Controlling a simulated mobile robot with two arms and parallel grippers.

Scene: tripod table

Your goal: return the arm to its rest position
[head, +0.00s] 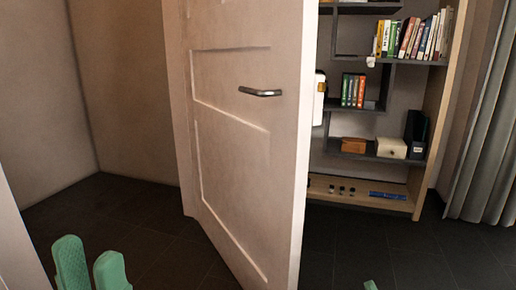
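My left gripper (92,262) shows at the bottom left, with two green fingers pointing up. The fingers are apart, with a gap between them and nothing seen in it. The rest of my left arm is below the picture edge. A small green tip of my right gripper (370,285) shows at the bottom edge, right of the door. The rest of it is out of view, so its opening does not show.
A pale panelled door (232,135) with a metal handle (260,92) stands ajar in the middle. Behind it, right, is a shelf unit (432,120) with books (410,37) and boxes. A grey curtain (488,150) hangs far right. Dark floor (120,215) is clear left of the door.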

